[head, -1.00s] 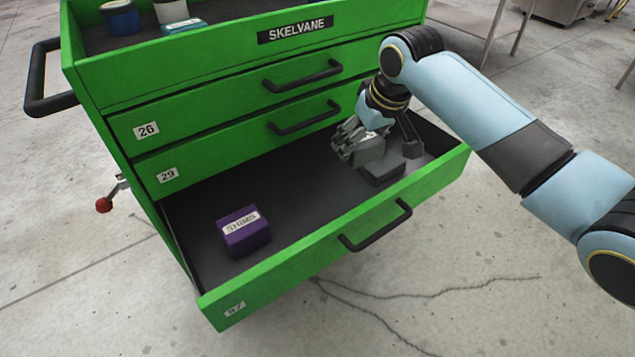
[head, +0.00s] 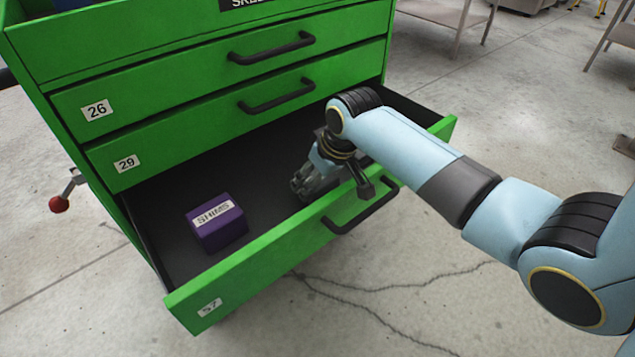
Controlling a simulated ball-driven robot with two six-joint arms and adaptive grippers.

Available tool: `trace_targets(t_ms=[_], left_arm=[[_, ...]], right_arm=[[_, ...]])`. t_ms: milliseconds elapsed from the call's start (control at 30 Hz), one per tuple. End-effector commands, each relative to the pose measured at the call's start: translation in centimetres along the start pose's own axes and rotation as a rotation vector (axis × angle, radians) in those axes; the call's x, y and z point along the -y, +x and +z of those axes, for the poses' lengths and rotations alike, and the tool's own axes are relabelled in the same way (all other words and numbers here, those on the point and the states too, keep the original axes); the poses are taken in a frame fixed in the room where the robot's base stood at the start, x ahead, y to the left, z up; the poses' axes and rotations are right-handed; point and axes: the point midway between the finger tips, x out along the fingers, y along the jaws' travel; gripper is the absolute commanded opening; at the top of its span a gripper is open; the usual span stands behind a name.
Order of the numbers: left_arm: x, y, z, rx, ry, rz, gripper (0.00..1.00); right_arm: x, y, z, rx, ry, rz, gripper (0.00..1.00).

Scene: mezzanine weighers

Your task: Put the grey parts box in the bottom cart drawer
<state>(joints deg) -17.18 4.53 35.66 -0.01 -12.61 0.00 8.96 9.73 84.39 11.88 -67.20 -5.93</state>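The green cart's bottom drawer (head: 310,243) is pulled out, with a black handle (head: 362,207) and label 57 on its front. My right gripper (head: 312,185) reaches down into the drawer's right half, close behind the front panel. Its wrist and fingers overlap in the view, so whether it is open or shut does not show. The grey parts box cannot be made out now; the gripper and wrist cover the part of the drawer where a grey box showed earlier. My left gripper is out of view.
A purple SHIMS box (head: 216,222) sits in the drawer's left half. The drawers labelled 29 (head: 190,140) and 26 (head: 170,88) above are shut. A red-knobbed lever (head: 59,204) sticks out at the cart's left. Bare floor lies in front.

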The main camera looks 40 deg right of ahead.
Motion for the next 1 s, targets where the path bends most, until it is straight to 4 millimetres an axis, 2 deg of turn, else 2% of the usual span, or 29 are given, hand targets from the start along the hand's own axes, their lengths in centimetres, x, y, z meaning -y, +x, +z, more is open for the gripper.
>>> trace_targets(t_ms=[367,400,567,867,1000], left_arm=[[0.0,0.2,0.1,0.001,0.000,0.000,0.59],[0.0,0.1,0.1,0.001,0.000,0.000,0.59],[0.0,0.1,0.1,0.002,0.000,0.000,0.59],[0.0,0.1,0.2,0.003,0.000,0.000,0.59],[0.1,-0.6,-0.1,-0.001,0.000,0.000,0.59]], right_arm=[[0.0,0.5,0.1,-0.003,0.000,0.001,0.27],[0.0,0.5,0.1,-0.002,0.000,0.001,0.77],[0.0,0.5,0.2,-0.001,0.000,0.001,0.98],[0.0,0.3,0.1,-0.002,0.000,0.001,0.98],[-0.1,-1.4,-0.1,-0.004,0.000,0.002,0.98]])
